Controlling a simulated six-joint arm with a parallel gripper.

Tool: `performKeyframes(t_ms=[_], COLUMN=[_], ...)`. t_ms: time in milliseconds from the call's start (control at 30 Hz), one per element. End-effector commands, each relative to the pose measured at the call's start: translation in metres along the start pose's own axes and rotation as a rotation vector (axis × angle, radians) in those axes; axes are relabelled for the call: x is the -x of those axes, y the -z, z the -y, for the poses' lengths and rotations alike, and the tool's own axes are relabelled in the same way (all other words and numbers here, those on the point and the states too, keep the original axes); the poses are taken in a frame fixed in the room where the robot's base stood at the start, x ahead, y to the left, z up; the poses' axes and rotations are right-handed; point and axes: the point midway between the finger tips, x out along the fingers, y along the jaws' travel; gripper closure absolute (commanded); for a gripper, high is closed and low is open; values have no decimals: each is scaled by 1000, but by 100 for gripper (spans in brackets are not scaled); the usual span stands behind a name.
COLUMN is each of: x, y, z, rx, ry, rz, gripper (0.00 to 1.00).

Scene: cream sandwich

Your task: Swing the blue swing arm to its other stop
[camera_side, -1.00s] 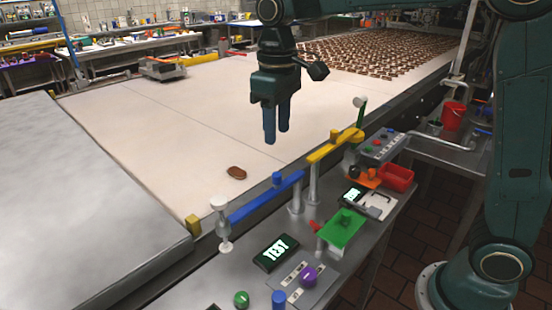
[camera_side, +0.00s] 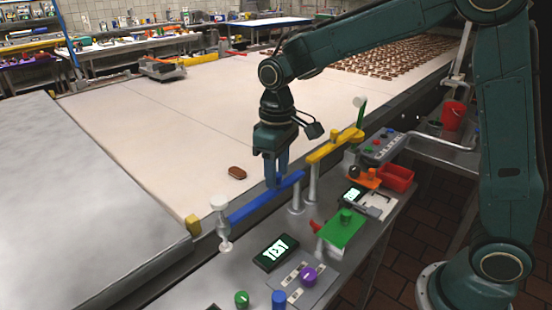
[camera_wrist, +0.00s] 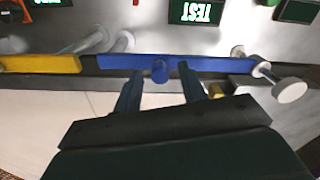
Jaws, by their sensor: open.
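The blue swing arm (camera_side: 250,205) lies along the near edge of the conveyor, between a post on its right and a white-capped stop post (camera_side: 220,203) at its left end. In the wrist view the blue arm (camera_wrist: 215,63) runs across the top, with a round blue knob (camera_wrist: 160,71) standing on it. My gripper (camera_side: 276,183) is low over the knob end of the arm. In the wrist view its open fingers (camera_wrist: 158,84) straddle the knob, one on each side, with gaps visible. In the side view the fingers hide the knob.
A yellow swing arm (camera_side: 333,147) stands just right of the blue one. A brown sandwich (camera_side: 237,173) lies on the pale belt (camera_side: 150,130). The bench holds a TEST display (camera_side: 276,252), a green plate (camera_side: 341,231), a purple knob (camera_side: 309,276) and a red bin (camera_side: 396,178).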

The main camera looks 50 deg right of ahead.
Motion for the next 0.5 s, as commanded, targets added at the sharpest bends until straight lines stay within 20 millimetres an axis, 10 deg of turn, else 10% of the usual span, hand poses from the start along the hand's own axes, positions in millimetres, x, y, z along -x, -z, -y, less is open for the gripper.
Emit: performKeyframes(t_ms=[133, 333, 500], x=[0, 0, 0], y=[0, 0, 0], z=[0, 0, 0], rx=[0, 0, 0], ry=[0, 0, 0], rz=[0, 0, 0], gripper=[59, 98, 100])
